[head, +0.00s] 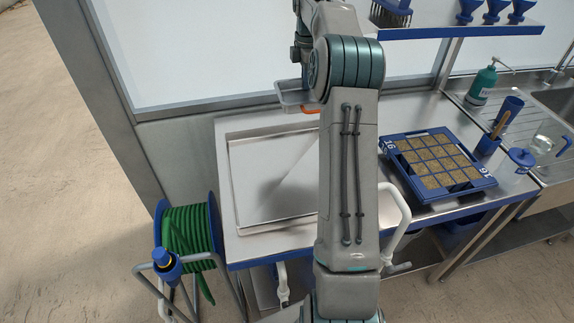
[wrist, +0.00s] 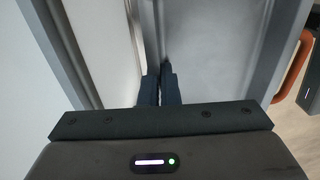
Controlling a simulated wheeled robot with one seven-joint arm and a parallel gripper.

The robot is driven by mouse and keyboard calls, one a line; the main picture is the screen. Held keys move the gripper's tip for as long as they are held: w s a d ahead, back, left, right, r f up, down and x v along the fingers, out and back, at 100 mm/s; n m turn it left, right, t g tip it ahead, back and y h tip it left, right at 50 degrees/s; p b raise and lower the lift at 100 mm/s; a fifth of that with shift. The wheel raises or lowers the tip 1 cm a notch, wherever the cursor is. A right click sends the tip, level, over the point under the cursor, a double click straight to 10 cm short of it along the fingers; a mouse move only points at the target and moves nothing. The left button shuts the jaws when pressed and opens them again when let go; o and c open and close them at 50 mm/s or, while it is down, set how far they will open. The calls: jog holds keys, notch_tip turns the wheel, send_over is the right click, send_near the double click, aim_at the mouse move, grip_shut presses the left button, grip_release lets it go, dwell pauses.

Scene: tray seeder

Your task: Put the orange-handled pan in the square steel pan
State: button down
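The orange-handled pan (head: 292,95) is a small grey pan with an orange handle. In the head view it shows partly behind my arm, over the back of the bench. In the wrist view its grey inside (wrist: 208,45) fills the middle, with the orange handle at right. My gripper (wrist: 161,88) has its two dark fingers close together at the pan's rim, and appears to pinch it. My arm hides the gripper in the head view. The square steel pan (head: 250,216) is a wide shallow pan lying on the bench at left, its right side hidden by my arm.
A blue seed tray (head: 412,185) with brown cells sits on the bench right of my arm. A blue shelf (head: 450,32) hangs above. A green hose reel (head: 187,235) stands at the bench's left front. A sink and a green bottle (head: 482,85) are at right.

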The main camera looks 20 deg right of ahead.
jog(key=shift+f+b, duration=0.3)
jog(key=shift+f, duration=0.45)
jog(key=shift+s+f+b, duration=0.2)
jog(key=shift+s+b, duration=0.2)
notch_tip(320, 180, down, 8)
jog(key=b, duration=0.8)
send_over(274, 157)
notch_tip(274, 157, down, 7)
jog(key=shift+r+b, duration=0.2)
jog(key=shift+b, duration=0.25)
jog(key=shift+f, duration=2)
jog(key=shift+f, duration=0.1)
jog(key=c, duration=2)
grip_release()
jog(key=shift+f, duration=0.1)
jog(key=o, duration=0.3)
